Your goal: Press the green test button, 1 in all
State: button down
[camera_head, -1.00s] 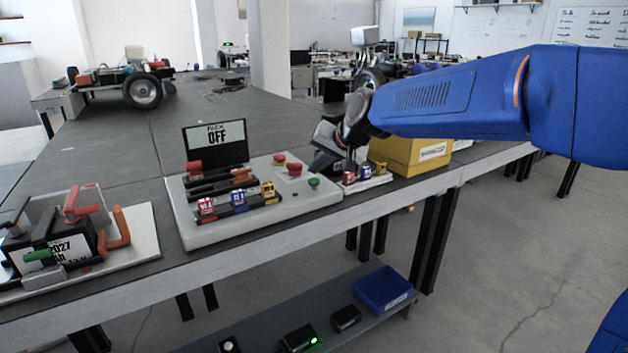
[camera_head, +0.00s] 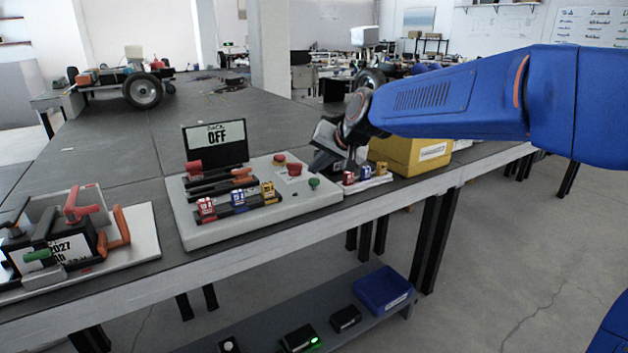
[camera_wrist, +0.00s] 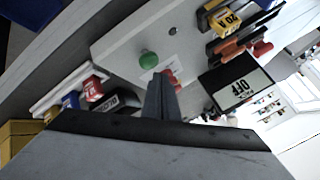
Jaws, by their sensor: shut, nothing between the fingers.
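The green test button (camera_head: 314,184) is a round cap near the right end of a pale control board (camera_head: 300,201) on the table. It also shows in the wrist view (camera_wrist: 148,60), upper middle, uncovered. My gripper (camera_wrist: 160,80) is shut and empty. In the wrist view its fingertips lie just below the button in the picture, with a visible gap between them.
Two red buttons (camera_head: 294,169) sit behind the green one. A screen reading OFF (camera_head: 215,142), levers and coloured numbered blocks (camera_head: 237,199) fill the board's left. A small block rack (camera_head: 368,180) and a yellow bin (camera_head: 410,155) stand to the right. A lever board (camera_head: 140,235) is far left.

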aim_at(317, 181)
jog(key=shift+f, duration=0.15)
dwell(0.3)
jog(key=shift+f, duration=0.3)
jog(key=shift+f, duration=0.6)
dwell(1.1)
jog(key=shift+r, duration=1.05)
jog(key=shift+r, duration=0.1)
jog(key=shift+r, duration=2.4)
